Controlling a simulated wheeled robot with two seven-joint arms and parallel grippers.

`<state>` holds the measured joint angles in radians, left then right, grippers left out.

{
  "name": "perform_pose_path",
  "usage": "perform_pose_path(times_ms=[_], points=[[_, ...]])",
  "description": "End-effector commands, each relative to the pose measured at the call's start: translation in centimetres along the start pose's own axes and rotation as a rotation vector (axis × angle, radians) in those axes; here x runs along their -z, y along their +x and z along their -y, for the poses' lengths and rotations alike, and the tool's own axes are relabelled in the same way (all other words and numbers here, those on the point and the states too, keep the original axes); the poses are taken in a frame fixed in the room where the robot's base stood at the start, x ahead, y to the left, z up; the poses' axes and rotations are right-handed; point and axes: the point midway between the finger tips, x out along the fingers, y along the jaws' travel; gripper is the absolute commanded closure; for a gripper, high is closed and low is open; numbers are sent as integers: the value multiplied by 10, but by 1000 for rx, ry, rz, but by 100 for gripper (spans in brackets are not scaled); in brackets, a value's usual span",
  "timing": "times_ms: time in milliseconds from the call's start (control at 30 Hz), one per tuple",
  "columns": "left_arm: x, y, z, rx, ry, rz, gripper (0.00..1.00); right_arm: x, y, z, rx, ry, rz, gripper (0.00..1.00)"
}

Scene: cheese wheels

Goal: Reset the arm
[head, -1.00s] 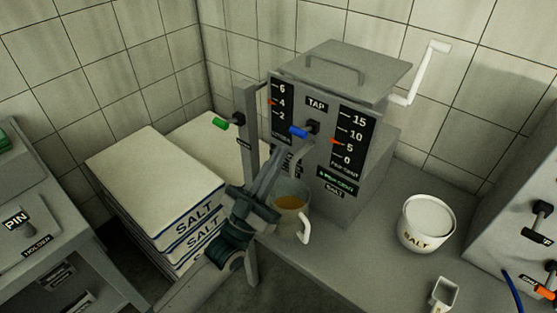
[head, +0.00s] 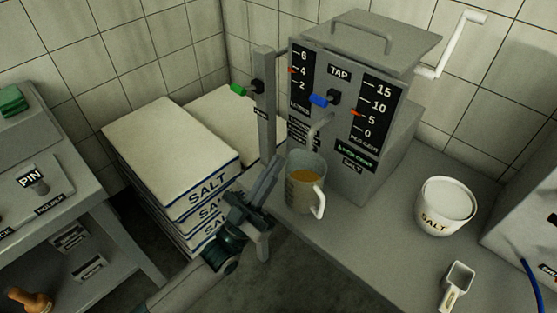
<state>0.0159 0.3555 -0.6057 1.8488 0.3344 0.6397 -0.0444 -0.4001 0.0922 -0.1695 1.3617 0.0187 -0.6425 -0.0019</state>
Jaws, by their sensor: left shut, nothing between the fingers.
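My left gripper (head: 268,182) is in the lower middle of the head view, in front of the grey post and left of the jug. Its fingers are shut and nothing is between them. My right gripper is not in view. A clear jug (head: 304,184) with amber liquid and a white handle stands under the spout of the grey tap machine (head: 340,150). The blue tap handle (head: 319,100) is on the machine's front. The gripper appears apart from the jug.
Stacked salt sacks (head: 175,155) lie left of the post (head: 265,100), which carries a green handle (head: 239,90). A white salt tub (head: 444,206) and a scoop (head: 456,286) are on the counter (head: 380,255) at right. A bench with a pin holder (head: 38,186) stands at far left.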

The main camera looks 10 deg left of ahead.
Motion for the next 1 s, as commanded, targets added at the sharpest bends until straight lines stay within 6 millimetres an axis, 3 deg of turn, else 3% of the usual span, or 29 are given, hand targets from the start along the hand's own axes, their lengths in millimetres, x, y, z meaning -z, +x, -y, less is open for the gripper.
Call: perform_pose_path(times_ms=[667, 867, 1000], points=[[-3, -2, -1, 2, 0, 18, 100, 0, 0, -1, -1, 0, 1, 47], [-19, -7, -5, 18, 3, 135, 100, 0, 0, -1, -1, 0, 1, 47], [-41, -20, -8, 41, 8, 293, 100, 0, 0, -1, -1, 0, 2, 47]])
